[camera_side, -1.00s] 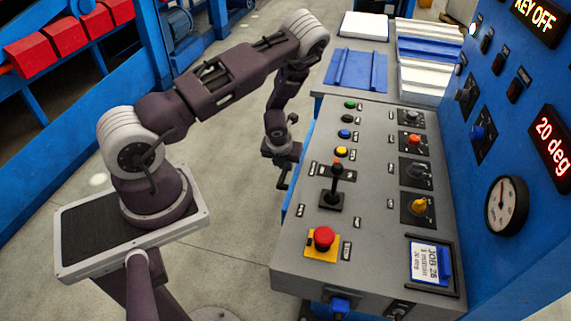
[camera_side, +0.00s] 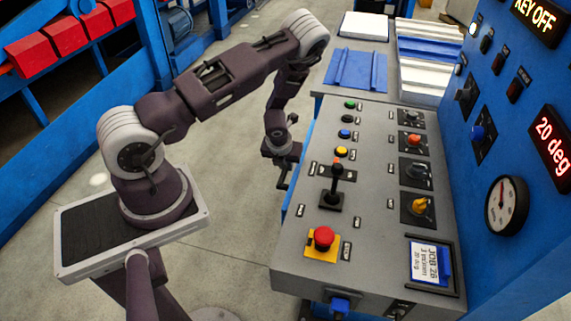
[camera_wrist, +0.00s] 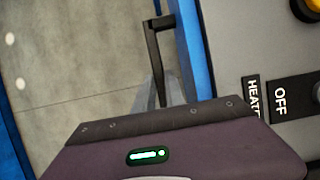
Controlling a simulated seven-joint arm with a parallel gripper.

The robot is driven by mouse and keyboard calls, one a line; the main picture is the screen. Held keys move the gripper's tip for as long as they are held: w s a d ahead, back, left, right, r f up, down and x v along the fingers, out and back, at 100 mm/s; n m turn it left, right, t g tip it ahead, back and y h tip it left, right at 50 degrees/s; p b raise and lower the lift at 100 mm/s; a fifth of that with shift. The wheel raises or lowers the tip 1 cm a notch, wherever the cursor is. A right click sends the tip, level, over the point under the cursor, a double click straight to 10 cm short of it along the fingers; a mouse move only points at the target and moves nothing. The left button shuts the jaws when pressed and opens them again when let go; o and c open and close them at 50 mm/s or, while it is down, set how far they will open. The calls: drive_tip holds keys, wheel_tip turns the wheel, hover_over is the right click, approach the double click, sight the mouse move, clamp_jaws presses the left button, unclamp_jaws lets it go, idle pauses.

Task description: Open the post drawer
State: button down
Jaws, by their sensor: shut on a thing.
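The post drawer's black bracket handle (camera_wrist: 151,48) stands out from the blue side of the control desk in the wrist view. In the side view the dark handle (camera_side: 282,183) shows just below my gripper (camera_side: 284,160), at the desk's left side. In the wrist view the grey fingertips of my gripper (camera_wrist: 162,92) are shut on the handle's near part. My gripper's body hides the rest of the handle. The drawer's front and any gap around it are hidden, so I cannot tell how far it is open.
The grey desk top (camera_side: 375,235) carries buttons, a black joystick (camera_side: 333,185) and a red emergency button (camera_side: 323,238) close to the right of my gripper. A blue panel with a gauge (camera_side: 506,205) rises at the right. The floor (camera_side: 225,190) left of the desk is clear.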

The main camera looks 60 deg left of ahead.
drive_tip(key=shift+s+a, duration=0.1)
drive_tip(key=s+a, duration=1.7)
drive_tip(key=shift+s+a, duration=0.15)
drive_tip(key=shift+a, duration=0.05)
drive_tip(key=c, duration=1.4)
unclamp_jaws()
drive_tip(key=v, duration=0.7)
